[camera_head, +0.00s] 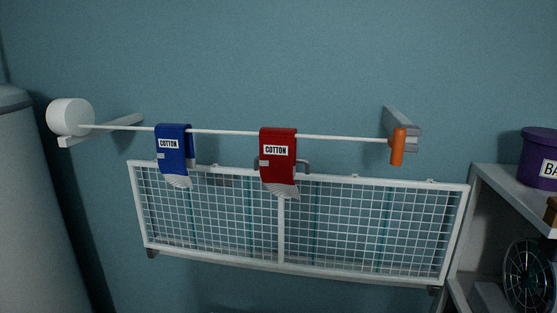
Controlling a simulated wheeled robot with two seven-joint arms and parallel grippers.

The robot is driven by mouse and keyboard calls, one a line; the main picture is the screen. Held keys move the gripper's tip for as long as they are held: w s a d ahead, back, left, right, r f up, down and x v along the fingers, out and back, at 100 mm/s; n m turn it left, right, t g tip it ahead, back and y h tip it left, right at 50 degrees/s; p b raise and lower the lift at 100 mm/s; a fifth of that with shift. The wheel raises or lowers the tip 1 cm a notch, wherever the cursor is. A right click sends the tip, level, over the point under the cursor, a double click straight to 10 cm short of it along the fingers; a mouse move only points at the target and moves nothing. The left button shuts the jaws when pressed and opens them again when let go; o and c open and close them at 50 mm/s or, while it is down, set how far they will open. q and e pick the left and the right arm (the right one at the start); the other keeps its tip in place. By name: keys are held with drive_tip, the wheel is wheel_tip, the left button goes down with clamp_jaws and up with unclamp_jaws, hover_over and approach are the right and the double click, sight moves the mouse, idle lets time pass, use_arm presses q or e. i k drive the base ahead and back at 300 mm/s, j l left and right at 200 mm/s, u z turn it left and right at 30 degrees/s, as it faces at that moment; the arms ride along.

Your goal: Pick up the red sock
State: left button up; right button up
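The red sock (278,152) hangs folded over a thin white rod (225,132) on the wall, near the middle of the head view. It has a white label reading COTTON and a pale grey lower end. The lower end hangs in front of the top edge of a white wire rack. Neither of my grippers is in the head view.
A blue sock (173,146) hangs on the same rod to the left. The wire rack (280,265) is below. An orange piece (397,147) hangs at the rod's right end. White shelving (500,185) with a purple container (538,160) stands right; a pale rounded body (30,210) stands left.

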sight(277, 145)
drive_tip(key=z, duration=2.1)
drive_tip(key=k+l, duration=0.1)
drive_tip(key=k, duration=0.65)
drive_tip(key=k+l, duration=0.1)
drive_tip(key=k, duration=0.6)
